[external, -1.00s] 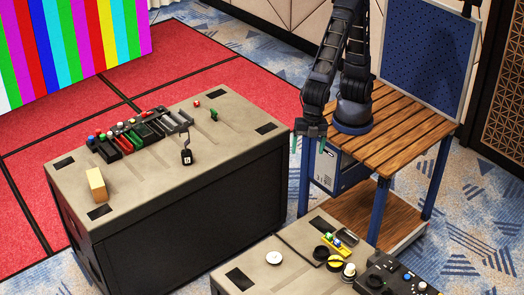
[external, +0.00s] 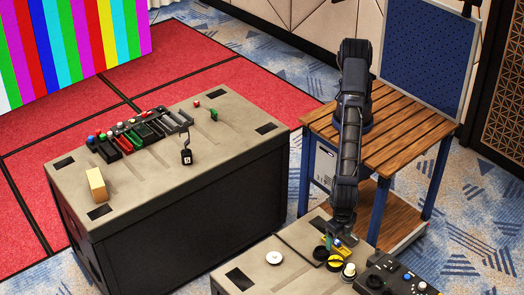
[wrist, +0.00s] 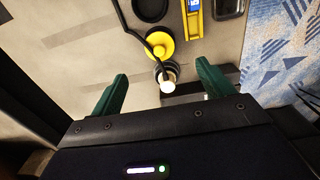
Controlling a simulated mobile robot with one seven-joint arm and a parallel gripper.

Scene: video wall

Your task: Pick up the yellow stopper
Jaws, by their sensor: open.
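The yellow stopper appears to be the round yellow disc (external: 334,263) on the near console; a dark strip crosses it. In the wrist view the yellow disc (wrist: 160,47) lies ahead of the fingers, with a thin dark line across it. A white-topped round piece (wrist: 168,86) on a dark base is closer, between the fingers as seen from the wrist. My gripper (wrist: 162,70) is open, its two green fingers apart and nothing held. In the external view my gripper (external: 332,241) is over the console's back part, partly hidden by my arm; its height is unclear.
A black round disc (wrist: 150,8) and a yellow holder (wrist: 193,20) lie beyond the yellow disc. A dark control panel (external: 390,277) is at the right. A white disc (external: 274,257) lies left. The larger console (external: 200,190) stands apart, further left.

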